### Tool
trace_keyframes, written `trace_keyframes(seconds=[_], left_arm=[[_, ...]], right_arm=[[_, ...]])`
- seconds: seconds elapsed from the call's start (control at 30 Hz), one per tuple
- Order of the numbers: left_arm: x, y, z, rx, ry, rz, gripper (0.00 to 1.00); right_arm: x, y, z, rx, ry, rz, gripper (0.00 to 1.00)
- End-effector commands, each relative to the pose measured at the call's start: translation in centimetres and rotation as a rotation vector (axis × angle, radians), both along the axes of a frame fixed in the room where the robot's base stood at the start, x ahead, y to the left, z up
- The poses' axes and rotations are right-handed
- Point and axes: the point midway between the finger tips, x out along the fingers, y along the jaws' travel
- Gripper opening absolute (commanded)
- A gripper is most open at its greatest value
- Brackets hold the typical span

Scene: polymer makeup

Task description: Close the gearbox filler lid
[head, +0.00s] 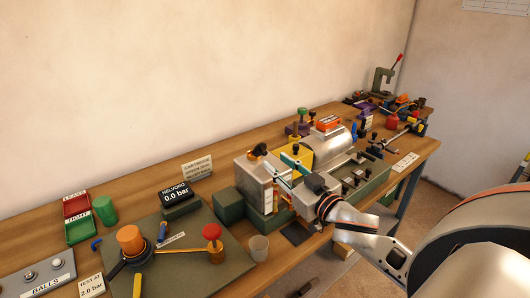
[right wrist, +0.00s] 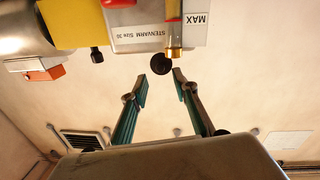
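The gearbox appears to be the grey box (head: 255,184) near the middle of the bench in the head view. A small dark and orange part (head: 258,151) sits on its top; I cannot tell whether this is the filler lid or how it stands. In the right wrist view the grey housing (right wrist: 140,38) bears the label "STENVARM Size 30". A round black knob (right wrist: 160,64) and a brass fitting (right wrist: 174,54) show beside it. My right gripper (right wrist: 162,84) is open and empty, its teal-lined fingers apart, pointing toward the knob. It reaches beside the box in the head view (head: 283,173). My left gripper is out of view.
A yellow guard (head: 297,162) and a silver rounded housing (head: 335,148) stand right of the grey box. Bare wall stands behind.

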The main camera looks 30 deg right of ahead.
Motion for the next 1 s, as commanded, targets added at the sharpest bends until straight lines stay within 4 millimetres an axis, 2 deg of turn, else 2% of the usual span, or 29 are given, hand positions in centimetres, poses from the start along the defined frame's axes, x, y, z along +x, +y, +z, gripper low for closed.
trace_keyframes(seconds=[0.17, 0.4, 0.8, 0.9, 1.0], left_arm=[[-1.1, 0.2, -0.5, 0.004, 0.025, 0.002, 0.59], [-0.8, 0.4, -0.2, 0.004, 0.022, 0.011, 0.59], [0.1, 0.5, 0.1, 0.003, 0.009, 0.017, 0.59], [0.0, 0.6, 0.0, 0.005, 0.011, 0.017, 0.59], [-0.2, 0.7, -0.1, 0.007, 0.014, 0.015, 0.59]], right_arm=[[2.7, 0.0, 0.1, 0.000, 0.000, 0.000, 0.29], [5.1, 0.0, 0.0, -0.001, 0.000, 0.001, 0.29], [5.7, 0.0, -0.1, 0.000, 0.002, 0.001, 0.29], [5.7, 0.0, -0.1, 0.000, 0.002, 0.001, 0.03], [5.7, 0.0, -0.1, 0.000, 0.002, 0.001, 0.00]])
